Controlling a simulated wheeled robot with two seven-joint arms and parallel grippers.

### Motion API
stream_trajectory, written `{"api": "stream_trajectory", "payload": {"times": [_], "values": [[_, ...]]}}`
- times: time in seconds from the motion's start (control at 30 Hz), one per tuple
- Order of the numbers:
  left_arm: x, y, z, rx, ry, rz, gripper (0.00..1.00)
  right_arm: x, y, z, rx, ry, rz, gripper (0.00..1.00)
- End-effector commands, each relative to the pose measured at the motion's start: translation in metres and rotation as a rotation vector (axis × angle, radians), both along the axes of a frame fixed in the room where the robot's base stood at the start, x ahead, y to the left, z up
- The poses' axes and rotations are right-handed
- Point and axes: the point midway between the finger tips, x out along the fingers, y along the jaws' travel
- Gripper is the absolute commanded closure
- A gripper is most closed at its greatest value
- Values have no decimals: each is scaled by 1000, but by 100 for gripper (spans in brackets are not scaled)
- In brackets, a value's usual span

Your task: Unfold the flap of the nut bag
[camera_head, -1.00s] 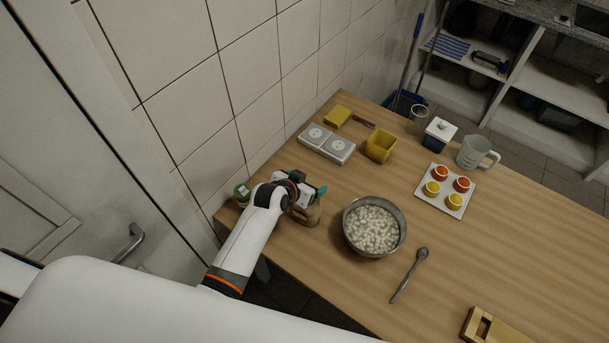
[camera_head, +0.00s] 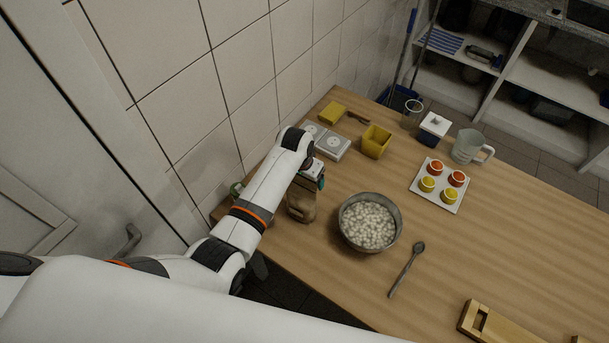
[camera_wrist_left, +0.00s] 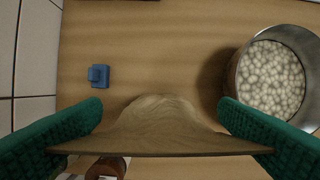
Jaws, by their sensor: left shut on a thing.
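The nut bag (camera_head: 302,204) is a brown paper bag standing at the table's near left edge, left of the metal bowl. My left gripper (camera_head: 319,182) is at its top, partly hidden behind my own wrist. In the left wrist view, the green fingers of my left gripper (camera_wrist_left: 162,128) stand at both ends of the bag's wide paper top edge (camera_wrist_left: 165,143), shut on it. The bag's paper (camera_wrist_left: 163,108) bulges beyond that edge. The bag's inside is hidden. My right gripper is not in view.
A metal bowl of pale round pieces (camera_head: 368,222) stands just right of the bag; it also shows in the left wrist view (camera_wrist_left: 270,78). A small blue clip (camera_wrist_left: 98,75) lies on the table. A spoon (camera_head: 405,270) lies right of the bowl. Tiled wall (camera_head: 190,110) is close on the left.

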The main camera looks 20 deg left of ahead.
Motion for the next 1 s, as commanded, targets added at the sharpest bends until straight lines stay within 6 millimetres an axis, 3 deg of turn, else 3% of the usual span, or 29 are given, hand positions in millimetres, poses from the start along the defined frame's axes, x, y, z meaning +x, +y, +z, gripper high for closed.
{"api": "stream_trajectory", "payload": {"times": [0.47,0.5,0.57,0.87,1.0], "values": [[-1,-1,-3,2,17,-1,39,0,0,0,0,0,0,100],[-1,-1,-3,2,17,-1,11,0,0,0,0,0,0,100],[-1,-1,-2,2,17,-1,2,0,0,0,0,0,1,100],[-1,-1,1,2,14,-1,0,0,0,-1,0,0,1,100],[-2,0,13,2,11,-1,0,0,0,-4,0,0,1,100]]}}
